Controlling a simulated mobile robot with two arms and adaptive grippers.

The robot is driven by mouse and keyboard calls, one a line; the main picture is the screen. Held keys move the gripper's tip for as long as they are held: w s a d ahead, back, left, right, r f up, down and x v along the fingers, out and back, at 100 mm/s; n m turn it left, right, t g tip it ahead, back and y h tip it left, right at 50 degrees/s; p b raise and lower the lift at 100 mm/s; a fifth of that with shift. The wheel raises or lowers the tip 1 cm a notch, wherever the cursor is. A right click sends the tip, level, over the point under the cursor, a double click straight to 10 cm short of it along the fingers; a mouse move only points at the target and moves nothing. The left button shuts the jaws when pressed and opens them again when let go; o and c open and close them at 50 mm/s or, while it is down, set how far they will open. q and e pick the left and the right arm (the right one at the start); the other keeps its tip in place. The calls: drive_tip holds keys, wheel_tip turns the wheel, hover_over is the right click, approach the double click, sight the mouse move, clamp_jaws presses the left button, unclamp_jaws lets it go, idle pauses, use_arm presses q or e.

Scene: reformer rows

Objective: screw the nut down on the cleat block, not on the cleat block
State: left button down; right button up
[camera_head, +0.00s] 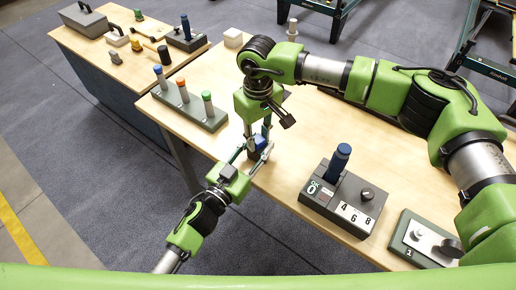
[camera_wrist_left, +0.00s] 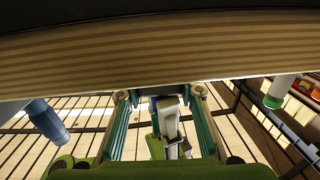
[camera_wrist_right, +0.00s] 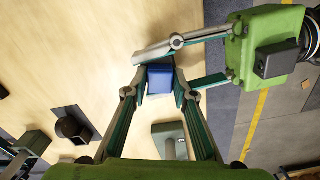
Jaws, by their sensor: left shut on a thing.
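A small blue piece (camera_head: 260,143) is at the front edge of the near table, between my two grippers. The right wrist view shows its square top (camera_wrist_right: 160,78). My left gripper (camera_head: 251,154) reaches in from the front left, its fingers on opposite sides of the piece, shut on it. My right gripper (camera_wrist_right: 160,88) points down from above, its fingers apart on either side of the blue top, with no clear grip on it. I cannot tell whether the blue piece is the nut. Neither a nut thread nor a cleat block can be made out.
A grey rack (camera_head: 203,118) with blue, orange and green capped pegs stands left of the grippers. A dark box (camera_head: 318,196) with a blue handle and a grey box (camera_head: 405,240) stand to the right. A second table (camera_head: 80,45) with tools stands at the back left.

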drive_tip(key=shift+o, duration=0.8)
drive_tip(key=shift+r, duration=0.1)
drive_tip(key=shift+r, duration=2.2)
drive_tip(key=shift+o, duration=0.7)
drive_tip(key=shift+r+n, duration=1.7)
drive_tip(key=shift+r, duration=0.05)
drive_tip(key=shift+f, duration=0.1)
drive_tip(key=shift+f, duration=3.95)
